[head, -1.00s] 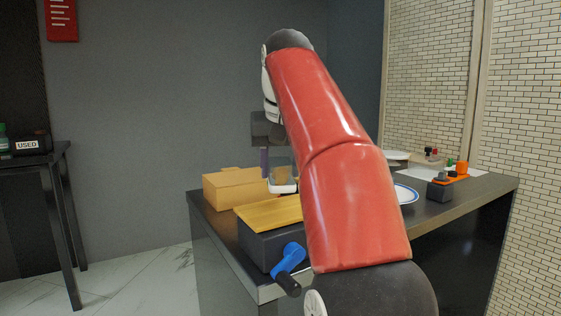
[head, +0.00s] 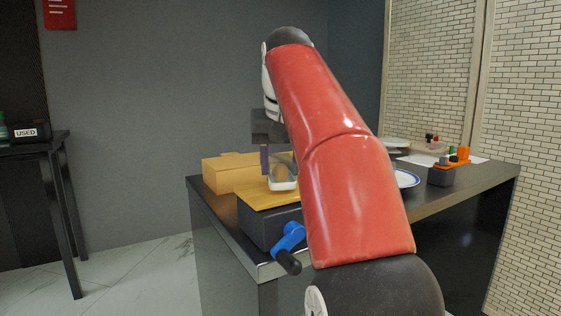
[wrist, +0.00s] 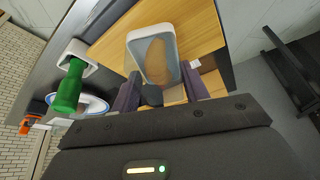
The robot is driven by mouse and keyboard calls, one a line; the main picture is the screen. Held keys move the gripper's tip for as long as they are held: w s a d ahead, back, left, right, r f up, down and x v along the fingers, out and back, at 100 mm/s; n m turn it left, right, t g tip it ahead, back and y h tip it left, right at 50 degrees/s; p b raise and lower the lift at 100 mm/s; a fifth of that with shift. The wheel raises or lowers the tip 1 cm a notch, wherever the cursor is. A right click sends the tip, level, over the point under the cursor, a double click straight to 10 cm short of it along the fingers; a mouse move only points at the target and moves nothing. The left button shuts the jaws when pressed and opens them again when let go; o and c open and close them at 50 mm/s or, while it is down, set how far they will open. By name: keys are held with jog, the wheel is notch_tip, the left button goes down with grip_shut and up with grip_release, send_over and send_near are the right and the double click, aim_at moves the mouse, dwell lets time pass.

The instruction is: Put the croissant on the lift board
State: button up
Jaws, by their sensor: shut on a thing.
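The croissant (wrist: 157,60) is brown and lies in a small clear dish with a white rim (wrist: 128,38). Both also show in the head view, croissant (head: 280,173) and dish (head: 284,186). My gripper (wrist: 160,88) has its fingers on either side of the dish's near end and appears shut on the dish. The lift board (head: 264,198) is a wooden top on a dark box with a blue crank (head: 289,237). The dish is over the board; whether it touches is unclear. My red arm hides the board's right part.
A tan box (head: 229,174) stands behind the board on the dark counter. A blue-rimmed plate (head: 407,179) and a dark block (head: 441,175) with orange parts are to the right. A black side table (head: 40,150) stands apart at left, with open floor between.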

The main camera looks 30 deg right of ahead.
jog(key=shift+f+b, duration=0.35)
jog(key=shift+f, duration=0.2)
jog(key=o, duration=1.6)
jog(key=shift+o, duration=0.2)
jog(key=shift+r, duration=0.1)
